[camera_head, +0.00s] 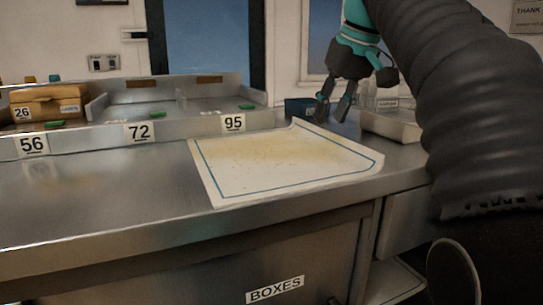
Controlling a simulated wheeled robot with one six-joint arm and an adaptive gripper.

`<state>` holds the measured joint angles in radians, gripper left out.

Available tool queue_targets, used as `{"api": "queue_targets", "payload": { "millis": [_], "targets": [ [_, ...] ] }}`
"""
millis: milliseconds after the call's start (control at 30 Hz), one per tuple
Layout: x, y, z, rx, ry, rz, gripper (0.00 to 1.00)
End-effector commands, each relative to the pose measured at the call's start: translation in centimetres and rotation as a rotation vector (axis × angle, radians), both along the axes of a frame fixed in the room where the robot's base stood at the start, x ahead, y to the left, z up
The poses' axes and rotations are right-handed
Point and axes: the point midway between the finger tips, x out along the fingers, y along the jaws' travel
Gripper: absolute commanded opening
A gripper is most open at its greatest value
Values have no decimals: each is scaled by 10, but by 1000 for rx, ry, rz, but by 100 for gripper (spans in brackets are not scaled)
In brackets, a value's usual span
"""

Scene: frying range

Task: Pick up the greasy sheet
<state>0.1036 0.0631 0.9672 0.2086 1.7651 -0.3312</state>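The greasy sheet (285,165) lies on the steel counter. It is cream-white with a blue border line and a yellowish, speckled stain towards its far side. Its far right corner curls up, and its right edge lies near the counter's right end. My gripper (333,112) points down just beyond the sheet's far right corner. Its two dark fingers are apart, and I see nothing between them. It looks above the counter and not touching the sheet, though the exact gap is hard to tell.
A cardboard box (48,103) sits at the left. A metal tray (392,124) and a dark blue box (298,107) stand near my gripper. The counter left of the sheet (110,190) is clear.

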Motion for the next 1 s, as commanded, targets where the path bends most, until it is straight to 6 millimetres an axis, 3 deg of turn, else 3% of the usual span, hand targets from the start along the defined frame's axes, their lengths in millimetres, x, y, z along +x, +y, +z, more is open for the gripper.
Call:
{"api": "queue_targets", "payload": {
  "millis": [300,567,700,1000],
  "targets": [
    [16,1,-40,0,0,-1,35],
    [17,2,-41,-1,0,-1,35],
    [17,2,-41,-1,0,-1,0],
    [17,2,-41,-1,0,-1,0]
  ]
}}
